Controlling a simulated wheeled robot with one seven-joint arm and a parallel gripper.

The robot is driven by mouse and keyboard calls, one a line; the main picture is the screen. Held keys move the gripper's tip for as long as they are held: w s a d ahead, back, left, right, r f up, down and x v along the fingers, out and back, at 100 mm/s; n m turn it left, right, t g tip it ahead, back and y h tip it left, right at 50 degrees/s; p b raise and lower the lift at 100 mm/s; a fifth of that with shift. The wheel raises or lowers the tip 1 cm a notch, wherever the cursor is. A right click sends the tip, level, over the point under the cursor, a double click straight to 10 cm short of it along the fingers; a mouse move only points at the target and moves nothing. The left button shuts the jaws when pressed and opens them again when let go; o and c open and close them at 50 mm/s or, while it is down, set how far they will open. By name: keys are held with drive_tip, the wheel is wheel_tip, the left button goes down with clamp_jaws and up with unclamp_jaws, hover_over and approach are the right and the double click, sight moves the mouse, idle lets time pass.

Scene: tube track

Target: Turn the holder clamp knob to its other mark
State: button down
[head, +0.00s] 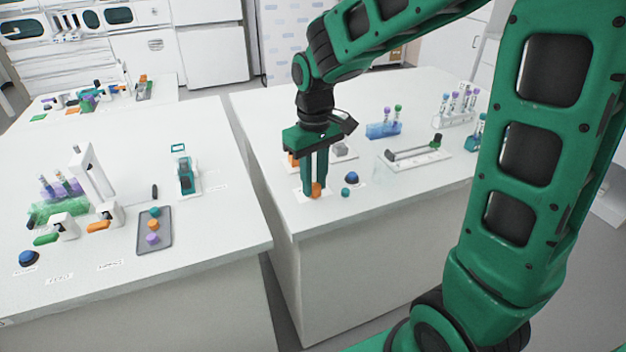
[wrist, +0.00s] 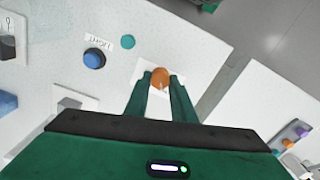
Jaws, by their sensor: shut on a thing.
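An orange knob (head: 316,190) stands on a small white plate near the front edge of the right-hand table. It also shows in the wrist view (wrist: 161,77), with a pale line on its near side. My gripper (head: 314,186) points down with its two green fingers on either side of the knob, shut on it. In the wrist view the fingertips (wrist: 161,80) flank it. The fingers hide part of the knob and plate, and I cannot make out the marks.
A blue button (head: 352,177) with a LIGHT label and a small teal knob (head: 345,192) are close to the right of my gripper. A tube rack (head: 384,130) and a long white holder (head: 415,158) stand farther back. A gap separates the two tables.

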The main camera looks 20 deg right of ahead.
sight(315, 185)
drive_tip(key=shift+w+r, duration=0.1)
drive_tip(key=shift+w, duration=0.05)
drive_tip(key=c, duration=1.5)
unclamp_jaws()
wheel_tip(315, 185, up, 11)
drive_tip(key=shift+f, duration=0.2)
drive_tip(key=shift+d, duration=0.15)
